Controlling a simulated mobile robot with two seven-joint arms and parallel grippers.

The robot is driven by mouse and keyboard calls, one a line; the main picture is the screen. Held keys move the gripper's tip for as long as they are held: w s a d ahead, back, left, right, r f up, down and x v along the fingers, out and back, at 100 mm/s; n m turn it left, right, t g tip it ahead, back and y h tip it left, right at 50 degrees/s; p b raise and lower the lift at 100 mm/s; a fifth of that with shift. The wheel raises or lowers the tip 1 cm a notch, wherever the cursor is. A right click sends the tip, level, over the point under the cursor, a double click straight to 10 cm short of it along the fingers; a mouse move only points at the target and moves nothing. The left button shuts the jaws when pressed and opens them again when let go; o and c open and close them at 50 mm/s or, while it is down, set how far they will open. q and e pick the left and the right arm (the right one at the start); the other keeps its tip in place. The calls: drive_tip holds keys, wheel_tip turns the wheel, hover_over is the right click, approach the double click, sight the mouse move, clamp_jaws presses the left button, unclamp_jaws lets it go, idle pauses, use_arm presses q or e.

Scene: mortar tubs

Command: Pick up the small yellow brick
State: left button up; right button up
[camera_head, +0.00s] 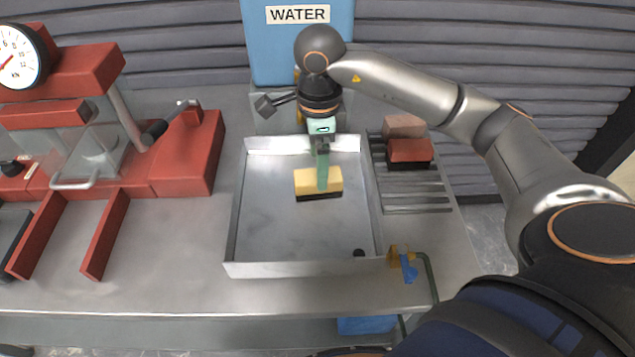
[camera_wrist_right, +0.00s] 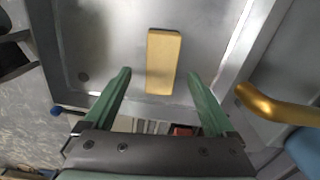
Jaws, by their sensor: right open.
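The small yellow brick (camera_head: 305,181) lies in the shallow metal tray (camera_head: 247,220), with a dark band along its lower front edge. In the right wrist view the brick (camera_wrist_right: 164,52) lies lengthwise between and beyond the two green fingertips, with a gap on each side. My right gripper (camera_head: 322,186) points down at the brick; in the head view its green fingers overlap the brick's middle. In the wrist view the right gripper (camera_wrist_right: 160,75) is open and empty. How far the fingertips are above the brick is hard to tell. My left gripper is not in view.
A rack (camera_head: 418,190) with reddish bricks (camera_head: 409,151) stands right of the tray. A red press with a gauge (camera_head: 20,58) is at left. A blue WATER tank (camera_head: 297,50) stands behind. A brass tap with a blue handle (camera_head: 408,268) is at the tray's front right corner.

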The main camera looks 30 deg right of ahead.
sight(305, 181)
drive_tip(key=shift+w+f+p, duration=0.1)
drive_tip(key=shift+f+p, duration=0.3)
drive_tip(key=shift+f, duration=2.55)
clamp_jaws()
drive_tip(key=shift+r, duration=0.1)
